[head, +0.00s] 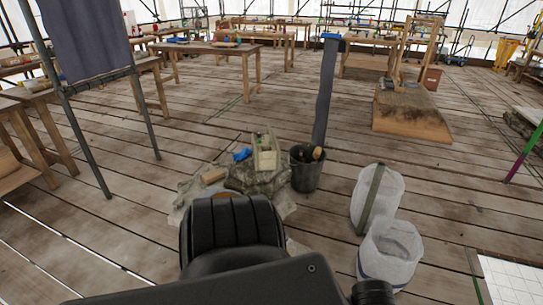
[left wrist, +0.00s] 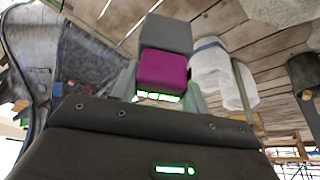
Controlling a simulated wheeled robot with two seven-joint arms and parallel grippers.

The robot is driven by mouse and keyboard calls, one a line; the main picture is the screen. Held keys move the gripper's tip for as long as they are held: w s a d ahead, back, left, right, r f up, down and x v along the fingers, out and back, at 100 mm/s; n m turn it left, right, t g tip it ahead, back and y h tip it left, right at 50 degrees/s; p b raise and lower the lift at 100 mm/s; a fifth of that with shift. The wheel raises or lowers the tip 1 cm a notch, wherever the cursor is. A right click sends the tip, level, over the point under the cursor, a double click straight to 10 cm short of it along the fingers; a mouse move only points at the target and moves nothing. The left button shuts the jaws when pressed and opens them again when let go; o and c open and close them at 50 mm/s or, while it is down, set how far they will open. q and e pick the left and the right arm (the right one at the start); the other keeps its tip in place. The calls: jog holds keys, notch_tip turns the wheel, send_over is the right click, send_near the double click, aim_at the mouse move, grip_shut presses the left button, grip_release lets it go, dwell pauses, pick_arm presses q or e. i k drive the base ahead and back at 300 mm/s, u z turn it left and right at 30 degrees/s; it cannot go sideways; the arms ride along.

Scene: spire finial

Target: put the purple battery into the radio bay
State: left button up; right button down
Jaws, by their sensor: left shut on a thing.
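The purple battery (left wrist: 162,70) is in the left wrist view, a purple block with lit green marks along its lower edge. My left gripper (left wrist: 160,92) is shut on it, with pale grey fingers on either side, mostly hidden behind the dark wrist housing. A grey block (left wrist: 167,34) shows directly beyond the purple one; I cannot tell whether it is part of the battery. I cannot make out the radio or its bay in either view. Neither gripper shows in the head view.
In the head view a dark bucket (head: 306,168) stands by a cloth heap with small items. Two white bulky bags (head: 390,252) stand to its right. Wooden tables (head: 210,47) line the back. The plank floor (head: 345,150) is open between them. My own dark parts fill the bottom.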

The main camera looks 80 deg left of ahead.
aim_at(266, 154)
jog(key=z, duration=0.05)
jog(key=i, duration=2.25)
jog(key=u, duration=1.15)
jog(key=i, duration=3.45)
jog(key=u, duration=1.85)
jog(key=i, duration=1.9)
